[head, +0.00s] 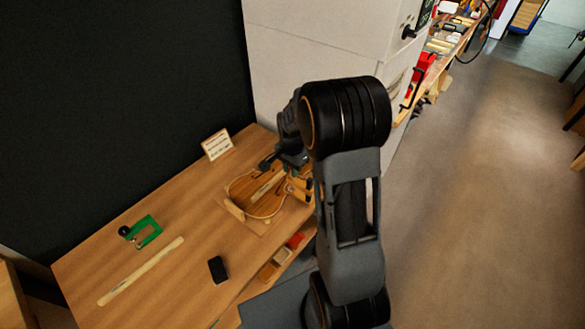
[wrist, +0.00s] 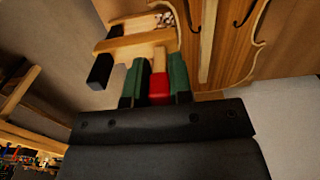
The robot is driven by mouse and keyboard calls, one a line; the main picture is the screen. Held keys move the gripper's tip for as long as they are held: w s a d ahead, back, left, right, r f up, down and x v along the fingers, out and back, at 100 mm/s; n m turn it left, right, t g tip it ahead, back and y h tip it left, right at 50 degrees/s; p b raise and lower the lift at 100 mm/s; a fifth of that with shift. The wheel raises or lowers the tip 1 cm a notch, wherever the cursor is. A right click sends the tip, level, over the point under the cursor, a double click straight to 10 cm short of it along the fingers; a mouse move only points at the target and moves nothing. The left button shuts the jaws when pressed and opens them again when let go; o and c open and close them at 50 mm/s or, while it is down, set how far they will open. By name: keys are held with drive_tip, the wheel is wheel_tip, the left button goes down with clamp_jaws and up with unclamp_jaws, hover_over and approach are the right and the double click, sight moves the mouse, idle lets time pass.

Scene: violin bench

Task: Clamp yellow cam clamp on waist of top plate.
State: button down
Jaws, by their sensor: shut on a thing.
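The top plate (head: 262,207) lies on the workbench, pale wood with f-holes; it also fills the upper right of the wrist view (wrist: 232,62). The yellow cam clamp (wrist: 137,45), pale yellow wood with parallel bars, a black end and a red part, is at the plate's waist edge. In the head view the clamp (head: 299,187) is at the plate's right side, partly hidden by my arm. My gripper (wrist: 157,86) has green fingers shut on the clamp's red-ended part. I cannot tell whether the clamp's jaws touch the plate.
A grey cabinet stands behind.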

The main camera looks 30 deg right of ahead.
drive_tip(key=shift+w+a, duration=0.1)
drive_tip(key=shift+w, duration=0.15)
idle(0.7)
drive_tip(key=shift+w+a, duration=0.1)
drive_tip(key=shift+w, duration=0.15)
drive_tip(key=shift+w+a, duration=0.35)
drive_tip(key=shift+w, duration=0.35)
drive_tip(key=shift+w+a, duration=0.3)
drive_tip(key=shift+w, duration=0.4)
drive_tip(key=shift+w+a, duration=0.35)
drive_tip(key=shift+w, duration=0.35)
drive_tip(key=shift+s, duration=0.1)
drive_tip(key=shift+s+d, duration=0.35)
drive_tip(key=shift+s, duration=0.3)
drive_tip(key=shift+s+d, duration=0.3)
drive_tip(key=shift+s, duration=0.4)
drive_tip(key=shift+s+d, duration=0.35)
drive_tip(key=shift+s, duration=0.3)
drive_tip(key=shift+w+a, duration=0.4)
drive_tip(key=shift+w, duration=0.45)
drive_tip(key=shift+w+a, duration=0.4)
drive_tip(key=shift+w, duration=0.45)
idle(0.9)
